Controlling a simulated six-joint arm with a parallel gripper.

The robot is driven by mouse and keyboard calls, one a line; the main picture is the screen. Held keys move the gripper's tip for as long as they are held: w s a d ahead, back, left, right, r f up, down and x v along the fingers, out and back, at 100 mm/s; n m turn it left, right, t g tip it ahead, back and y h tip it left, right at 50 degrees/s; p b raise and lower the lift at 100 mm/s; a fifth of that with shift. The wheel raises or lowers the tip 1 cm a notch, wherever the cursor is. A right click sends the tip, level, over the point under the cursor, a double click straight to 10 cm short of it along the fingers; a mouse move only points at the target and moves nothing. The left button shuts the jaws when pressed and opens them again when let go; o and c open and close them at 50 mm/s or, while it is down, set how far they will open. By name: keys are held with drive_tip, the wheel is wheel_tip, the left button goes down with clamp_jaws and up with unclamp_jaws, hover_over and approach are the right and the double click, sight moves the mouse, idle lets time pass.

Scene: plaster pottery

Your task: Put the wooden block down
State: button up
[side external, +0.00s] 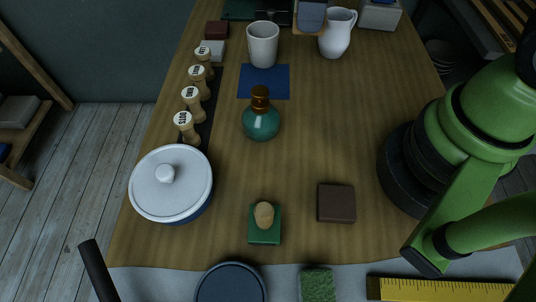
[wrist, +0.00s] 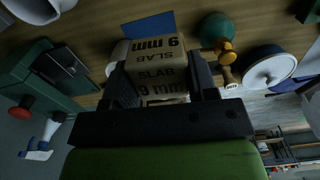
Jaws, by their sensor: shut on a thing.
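The far side of the block is hidden. A blue mat (wrist: 150,24) shows beyond the block there. In the side view the blue mat (side external: 264,88) lies flat on the wooden table (side external: 310,145), with its top bare. I make out neither the block nor my gripper in the side view.
Several wooden stamps (side external: 190,98) line the left. A lidded pot (side external: 160,193), green knobbed block (side external: 264,234) and brown square (side external: 336,203) are nearer. Table right of the mat is clear.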

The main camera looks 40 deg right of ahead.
drive_tip(key=s+a+n, duration=0.3)
drive_tip(key=a+n, duration=0.2)
drive_tip(key=a, duration=0.5)
drive_tip(key=n, duration=0.5)
hover_over(266, 178)
wheel_tip(266, 178, down, 10)
drive_tip(key=shift+s+f, duration=0.1)
drive_tip(key=shift+f, duration=2.35)
drive_tip(key=shift+f, duration=0.15)
drive_tip(key=o, duration=0.9)
wheel_tip(266, 178, up, 12)
drive_tip(key=shift+r, duration=0.2)
